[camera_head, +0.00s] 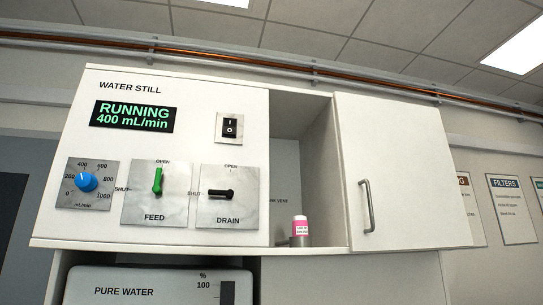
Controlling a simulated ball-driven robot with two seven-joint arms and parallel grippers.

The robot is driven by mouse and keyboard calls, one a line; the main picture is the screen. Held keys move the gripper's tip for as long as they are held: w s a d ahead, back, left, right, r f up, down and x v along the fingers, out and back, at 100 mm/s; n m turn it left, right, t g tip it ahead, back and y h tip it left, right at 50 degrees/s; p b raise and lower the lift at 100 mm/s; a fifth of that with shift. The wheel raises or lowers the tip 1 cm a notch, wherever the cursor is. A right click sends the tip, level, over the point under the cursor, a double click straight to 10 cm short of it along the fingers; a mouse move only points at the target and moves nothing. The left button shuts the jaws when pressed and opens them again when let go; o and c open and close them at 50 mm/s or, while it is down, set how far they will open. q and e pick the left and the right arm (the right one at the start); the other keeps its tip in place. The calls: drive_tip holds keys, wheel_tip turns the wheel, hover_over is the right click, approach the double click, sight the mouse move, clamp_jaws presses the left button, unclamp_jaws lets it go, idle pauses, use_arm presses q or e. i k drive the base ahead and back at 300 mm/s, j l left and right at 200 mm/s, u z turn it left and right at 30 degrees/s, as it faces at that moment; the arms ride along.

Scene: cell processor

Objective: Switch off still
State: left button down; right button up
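The water still (190,95) is a white wall cabinet ahead of me. Its display (134,116) reads "RUNNING 400 mL/min" in green. A black rocker switch (230,127) marked I and O sits right of the display; which side is pressed is hard to tell. The blue knob (87,182) points near 400. The green feed lever (158,180) stands upright toward OPEN. The black drain lever (221,194) lies horizontal toward SHUT. Neither of my grippers is in view.
Right of the panel is an open niche with a small pink-and-white bottle (300,226) on its shelf. A cabinet door (400,170) with a vertical handle (366,206) is closed beside it. Below hangs a "PURE WATER" gauge panel (158,284). Posters (512,208) hang at right.

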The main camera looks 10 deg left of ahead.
sight(230, 124)
drive_tip(key=i+l, duration=0.25)
drive_tip(key=i+l+u, duration=0.1)
drive_tip(key=i+l, duration=0.15)
drive_tip(key=l, duration=0.2)
drive_tip(key=i+l+u, duration=0.1)
drive_tip(key=i+l, duration=0.15)
drive_tip(key=l, duration=0.15)
